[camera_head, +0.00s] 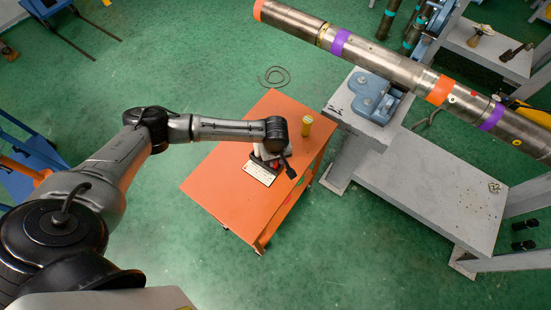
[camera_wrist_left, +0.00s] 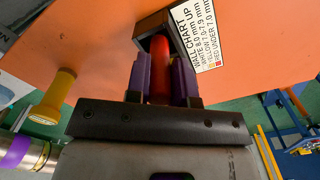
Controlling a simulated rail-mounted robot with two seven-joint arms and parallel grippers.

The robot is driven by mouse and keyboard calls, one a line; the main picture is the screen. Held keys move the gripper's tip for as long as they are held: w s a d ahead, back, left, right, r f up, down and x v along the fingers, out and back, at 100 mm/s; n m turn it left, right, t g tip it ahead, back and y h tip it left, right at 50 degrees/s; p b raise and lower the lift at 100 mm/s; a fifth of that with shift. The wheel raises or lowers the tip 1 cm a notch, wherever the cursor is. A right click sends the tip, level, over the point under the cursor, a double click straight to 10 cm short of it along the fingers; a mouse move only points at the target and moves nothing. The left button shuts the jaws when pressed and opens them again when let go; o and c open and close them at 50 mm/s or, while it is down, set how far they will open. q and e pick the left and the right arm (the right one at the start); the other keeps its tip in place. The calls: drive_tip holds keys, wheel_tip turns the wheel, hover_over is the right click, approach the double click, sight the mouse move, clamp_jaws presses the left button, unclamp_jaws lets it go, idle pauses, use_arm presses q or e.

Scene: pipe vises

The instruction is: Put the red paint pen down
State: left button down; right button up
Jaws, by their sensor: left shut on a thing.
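My left gripper (camera_wrist_left: 160,82), with purple finger pads, is shut on the red paint pen (camera_wrist_left: 160,62) in the left wrist view. The pen's far end is beside or within a dark-edged holder (camera_wrist_left: 184,42); I cannot tell whether it touches the bottom. In the head view the left arm reaches over the orange cabinet (camera_head: 225,190), and its wrist hides most of the gripper and pen. My right gripper is not in view.
A white wall chart card (camera_head: 262,171) is on the cabinet top beside the holder. A long steel pipe (camera_head: 390,62) with coloured bands rests in a blue vise (camera_head: 372,92) to the right. The cabinet's left and front top is clear.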

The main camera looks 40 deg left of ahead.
use_arm(q)
drive_tip(key=shift+f, duration=0.2)
drive_tip(key=c, duration=1)
unclamp_jaws()
drive_tip(key=shift+r, duration=0.2)
wheel_tip(320, 180, up, 12)
drive_tip(key=shift+f+p, duration=0.1)
drive_tip(key=shift+p, duration=0.9)
